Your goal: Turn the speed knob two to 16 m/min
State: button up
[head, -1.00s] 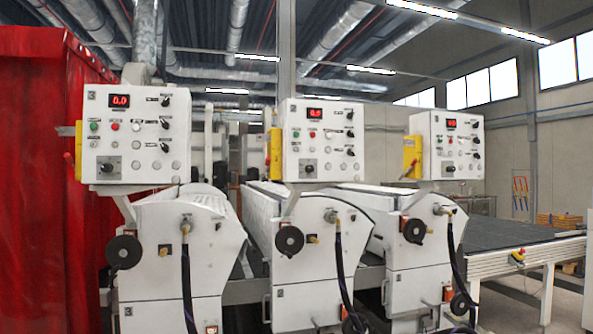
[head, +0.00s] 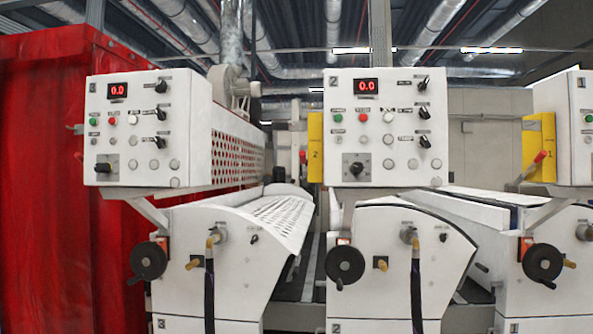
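The middle control panel (head: 410,165), marked 2, is a white box facing me. Its red display (head: 366,87) reads 0.0. A black knob on a square grey plate (head: 356,167) sits at its lower left. Three more black knobs are in a column at its right: upper (head: 423,84), middle (head: 424,113) and lower (head: 425,142). The labels are too small to read, so I cannot tell which is the speed knob. Green (head: 338,117) and red (head: 363,117) buttons are under the display. My gripper is not in view.
The left panel (head: 125,165), marked 3, also reads 0.0. The right panel (head: 570,140) is cut off by the frame edge. White machine bodies with black handwheels (head: 345,265) and hoses (head: 416,290) stand below. A red curtain (head: 45,200) closes the left side.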

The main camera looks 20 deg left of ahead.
aim_at(357, 168)
jog(key=u, duration=1.05)
jog(key=i, duration=1.05)
jog(key=u, duration=1.1)
